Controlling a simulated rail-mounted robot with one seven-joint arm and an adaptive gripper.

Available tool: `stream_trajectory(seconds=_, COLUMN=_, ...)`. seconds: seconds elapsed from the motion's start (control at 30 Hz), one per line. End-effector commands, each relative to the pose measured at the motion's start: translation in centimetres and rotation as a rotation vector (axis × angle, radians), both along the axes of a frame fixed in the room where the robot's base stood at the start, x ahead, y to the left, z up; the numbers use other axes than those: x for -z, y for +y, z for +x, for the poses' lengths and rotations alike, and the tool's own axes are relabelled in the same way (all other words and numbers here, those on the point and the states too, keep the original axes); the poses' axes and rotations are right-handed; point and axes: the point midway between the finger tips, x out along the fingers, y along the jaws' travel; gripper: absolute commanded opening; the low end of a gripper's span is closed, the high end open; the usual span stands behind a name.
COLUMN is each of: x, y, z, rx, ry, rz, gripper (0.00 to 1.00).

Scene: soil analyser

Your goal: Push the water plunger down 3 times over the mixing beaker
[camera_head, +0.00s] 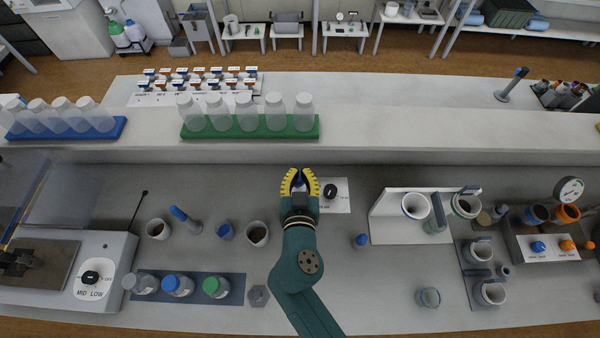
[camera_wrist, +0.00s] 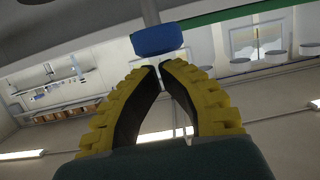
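My gripper (camera_head: 299,174) has two yellow, ribbed fingers with dark inner faces and is near the middle of the head view, over the rear of the bench. In the wrist view the fingertips (camera_wrist: 160,67) lean close together, and how far apart they are is unclear. A blue round piece under a grey stem (camera_wrist: 157,40) shows just beyond the tips; I cannot tell whether it is the water plunger or whether the tips touch it. A clear beaker (camera_head: 428,297) stands at right. Which is the mixing beaker is unclear.
A black-knobbed plate (camera_head: 335,195) lies right of the gripper. A green rack of bottles (camera_head: 250,133) stands on the raised shelf behind. A white holder (camera_head: 385,228) stands at right. A small blue-topped item (camera_head: 361,240) stands right of my arm.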

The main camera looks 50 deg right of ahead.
Motion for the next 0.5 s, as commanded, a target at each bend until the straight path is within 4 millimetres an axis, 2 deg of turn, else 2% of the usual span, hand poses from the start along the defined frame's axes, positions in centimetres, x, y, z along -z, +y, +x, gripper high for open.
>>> stream_trajectory(seconds=0.33, x=3.4, y=0.0, z=0.0, rx=0.0, ry=0.0, rz=0.0, gripper=0.0)
stream_trajectory(seconds=0.5, x=3.4, y=0.0, z=0.0, rx=0.0, ry=0.001, rz=0.002, gripper=0.0)
